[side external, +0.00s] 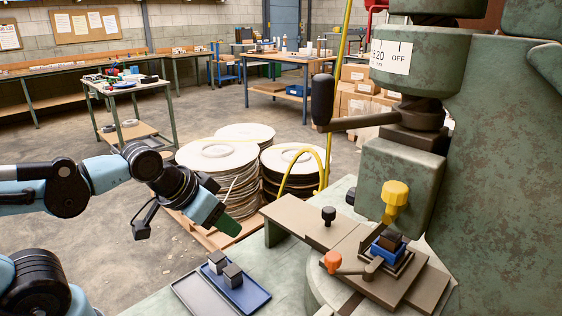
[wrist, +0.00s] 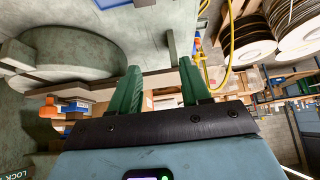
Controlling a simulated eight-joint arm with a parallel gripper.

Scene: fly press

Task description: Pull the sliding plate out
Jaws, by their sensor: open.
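The sliding plate (side external: 297,216) is a flat brown plate that reaches left from the press (side external: 495,150). A small black knob (side external: 328,214) stands upright on it. Its right part lies beside the die area, where a blue holder with a dark block (side external: 388,244) sits under the ram. My gripper (side external: 226,226) is left of the plate, apart from it, with green fingers tilted down to the right. In the wrist view my gripper (wrist: 162,84) has its two fingers spread with nothing between them. I cannot make out the black knob in the wrist view.
An orange-knobbed lever (side external: 332,262) stands in front of the plate, a yellow knob (side external: 395,194) above the die. The black press handle (side external: 322,98) hangs above. A blue tray (side external: 258,299) with grey blocks and a grey tray (side external: 196,293) lie front left. Disc stacks (side external: 216,157) stand behind.

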